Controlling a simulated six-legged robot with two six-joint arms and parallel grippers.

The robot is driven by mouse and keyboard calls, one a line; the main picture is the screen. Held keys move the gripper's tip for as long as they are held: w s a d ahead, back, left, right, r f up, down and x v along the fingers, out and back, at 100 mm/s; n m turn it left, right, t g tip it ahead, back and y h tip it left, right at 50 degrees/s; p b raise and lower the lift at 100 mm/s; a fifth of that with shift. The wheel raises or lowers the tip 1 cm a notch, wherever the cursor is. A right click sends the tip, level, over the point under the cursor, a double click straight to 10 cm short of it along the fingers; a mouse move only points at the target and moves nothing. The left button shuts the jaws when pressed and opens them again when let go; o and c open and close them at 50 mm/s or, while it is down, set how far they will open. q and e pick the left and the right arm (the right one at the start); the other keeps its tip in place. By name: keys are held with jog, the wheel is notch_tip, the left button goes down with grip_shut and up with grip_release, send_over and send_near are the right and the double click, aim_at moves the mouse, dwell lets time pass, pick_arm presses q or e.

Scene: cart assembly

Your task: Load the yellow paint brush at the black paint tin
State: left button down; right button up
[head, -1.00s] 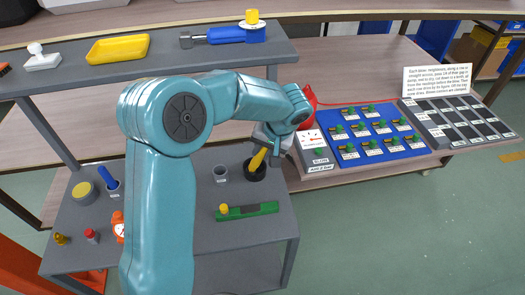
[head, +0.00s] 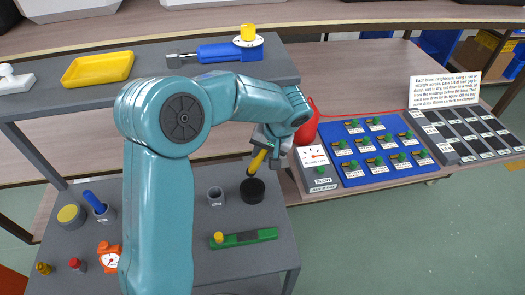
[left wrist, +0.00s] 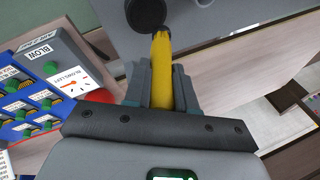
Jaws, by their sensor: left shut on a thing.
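The yellow paint brush (head: 259,159) is held in my left gripper (head: 268,146), tilted with its dark tip pointing down. In the head view the tip shows just above the rim of the black paint tin (head: 252,191), seemingly clear of it. In the left wrist view the brush (left wrist: 162,75) lies between the closed fingers (left wrist: 162,88), and the black tin (left wrist: 146,15) is beyond its tip. The tin's inside and any paint on the bristles cannot be made out. My right gripper is not in view.
A grey gauge box (head: 314,172) and a blue board (head: 372,155) are on the right-hand table. An upper shelf (head: 150,85) rises behind.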

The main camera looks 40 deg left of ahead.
pick_arm(q)
jog(key=shift+f, duration=0.35)
jog(key=shift+f+b, duration=1.6)
jog(key=shift+f, duration=1)
jog(key=shift+f+b, duration=0.65)
jog(key=shift+b, duration=0.3)
dwell(0.5)
